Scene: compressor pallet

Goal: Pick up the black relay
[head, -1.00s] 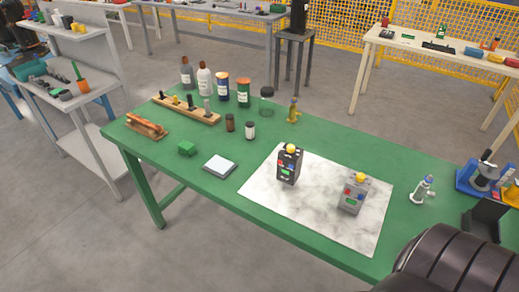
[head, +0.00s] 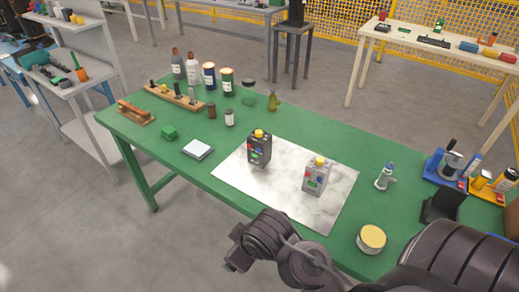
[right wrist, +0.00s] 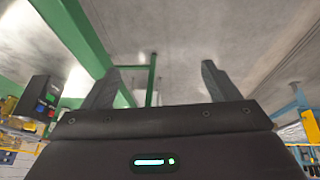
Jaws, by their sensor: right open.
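The black relay (head: 260,151), a dark upright box with a yellow knob on top and coloured front marks, stands on the white marbled mat (head: 335,208). A similar grey relay (head: 314,181) stands to its right on the mat. My right arm reaches in from the lower right in the head view, in front of the table edge; its fingers are not clear there. In the right wrist view my right gripper (right wrist: 160,72) is open and empty, with floor and a green table leg behind it. A dark box with coloured marks, apparently the black relay (right wrist: 42,98), shows left of the fingers. My left gripper is out of view.
The green table (head: 215,178) also holds a white-topped pad (head: 198,149), a green block (head: 169,133), bottles and jars at the back left, a white dispenser (head: 384,178), a round yellow-topped tin (head: 371,239) and a black stand (head: 441,206) on the right.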

